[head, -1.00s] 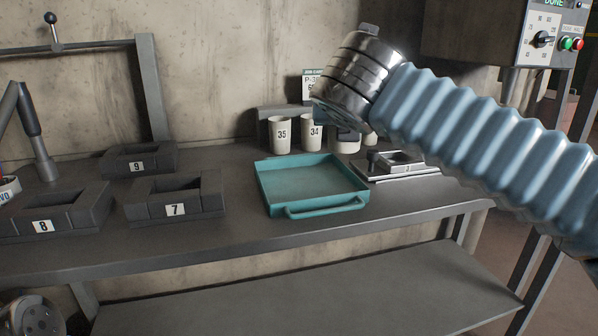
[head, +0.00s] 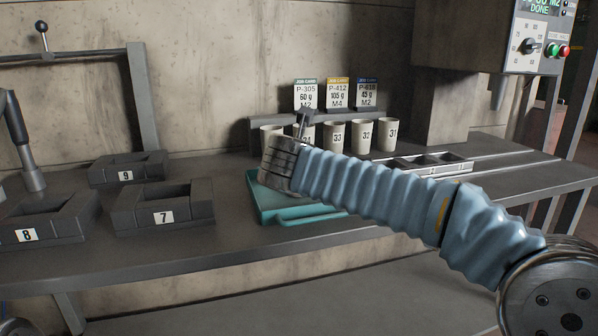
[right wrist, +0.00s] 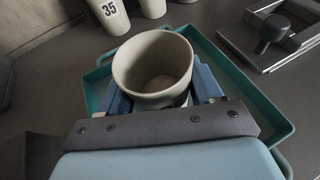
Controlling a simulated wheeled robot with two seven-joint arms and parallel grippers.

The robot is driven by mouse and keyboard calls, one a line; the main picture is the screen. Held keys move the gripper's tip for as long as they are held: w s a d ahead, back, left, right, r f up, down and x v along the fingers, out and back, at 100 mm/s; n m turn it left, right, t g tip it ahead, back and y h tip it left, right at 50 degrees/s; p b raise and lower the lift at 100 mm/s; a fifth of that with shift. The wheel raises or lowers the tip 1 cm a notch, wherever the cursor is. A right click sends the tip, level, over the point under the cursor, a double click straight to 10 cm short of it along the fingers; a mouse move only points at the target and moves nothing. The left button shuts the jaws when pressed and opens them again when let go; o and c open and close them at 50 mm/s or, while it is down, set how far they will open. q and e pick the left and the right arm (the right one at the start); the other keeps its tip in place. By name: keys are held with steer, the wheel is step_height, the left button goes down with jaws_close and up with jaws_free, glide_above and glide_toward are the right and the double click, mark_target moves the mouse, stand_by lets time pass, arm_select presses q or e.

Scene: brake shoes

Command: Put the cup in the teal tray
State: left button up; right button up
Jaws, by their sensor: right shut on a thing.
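In the right wrist view a pale cup (right wrist: 150,72) stands upright between the blue fingers of my right gripper (right wrist: 160,92), which is shut on it. The cup's open mouth faces the camera; no number shows on it. It is over the inside of the teal tray (right wrist: 262,110); I cannot tell whether its base touches the tray floor. In the head view the teal tray (head: 262,205) is partly covered by my right arm and wrist, which hide the held cup and the fingers. My left gripper is not in view.
Several numbered cups (head: 362,137) stand in a row behind the tray, below job cards (head: 338,94). Dark fixtures numbered 7 (head: 163,217), 8 (head: 25,236) and 9 (head: 125,176) are at the left. A metal fixture (head: 432,163) lies right of the tray.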

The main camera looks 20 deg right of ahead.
steer(key=shift+f, duration=0.15)
steer(key=o, duration=1.1)
steer(key=shift+s+a+r, duration=0.15)
steer(key=shift+s+r, duration=0.1)
steer(key=shift+r, duration=0.05)
steer(key=v, duration=1.1)
steer(key=shift+s, duration=0.25)
